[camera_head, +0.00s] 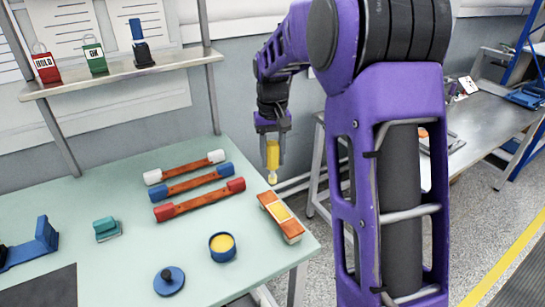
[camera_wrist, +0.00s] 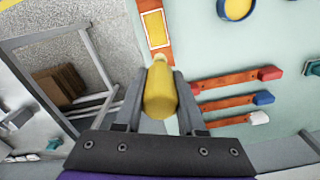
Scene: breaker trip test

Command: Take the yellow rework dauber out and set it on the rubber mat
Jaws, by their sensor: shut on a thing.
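The yellow dauber (camera_head: 272,156) hangs upright in my gripper (camera_head: 271,141), its pale tip pointing down, above the back right edge of the green table. In the wrist view the yellow dauber (camera_wrist: 160,92) sits between both fingers, and my gripper (camera_wrist: 160,108) is shut on it. The dauber appears apart from the table and everything on it. A dark grey mat (camera_head: 45,291), which looks like the rubber mat, lies at the table's front left, partly cut off by the picture edge, far from my gripper.
An orange-brown block with a yellow panel (camera_head: 279,214) lies near the right edge. An open blue pot (camera_head: 222,246) with yellow contents stands beside a blue lid (camera_head: 169,281). Three bars with coloured ends (camera_head: 190,183) lie behind. A teal block (camera_head: 107,229) stands left. The table's centre is mostly clear.

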